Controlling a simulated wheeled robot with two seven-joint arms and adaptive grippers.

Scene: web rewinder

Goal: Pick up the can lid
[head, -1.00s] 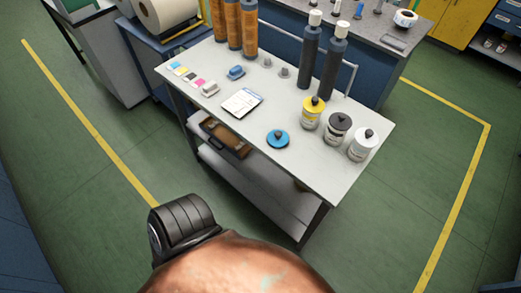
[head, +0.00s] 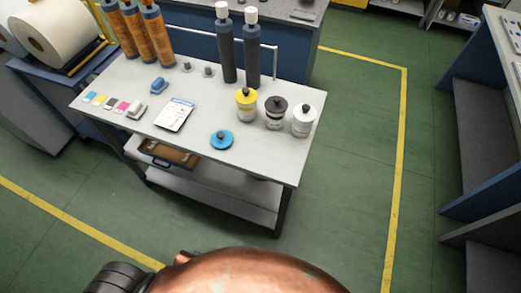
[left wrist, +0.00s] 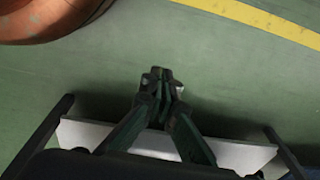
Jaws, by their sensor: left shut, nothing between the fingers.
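The can lid is a flat blue disc with a dark knob (head: 221,141). It lies by itself near the front edge of the pale worktable (head: 195,147) in the head view. Three cans stand upright behind it to the right: one with a yellow lid (head: 246,105), one with a dark lid (head: 275,113) and one with a white lid (head: 303,121). My left gripper (left wrist: 160,75) shows in the left wrist view, shut and empty over green floor, with no lid near it. My right gripper is in neither view.
A notepad (head: 175,115), a blue block (head: 158,86) and colour swatches lie left of the lid. Two dark bottles (head: 227,52) stand behind the cans. A drawer (head: 168,154) sticks out under the tabletop. Green floor is open right of the table; a shelving unit (head: 490,110) stands far right.

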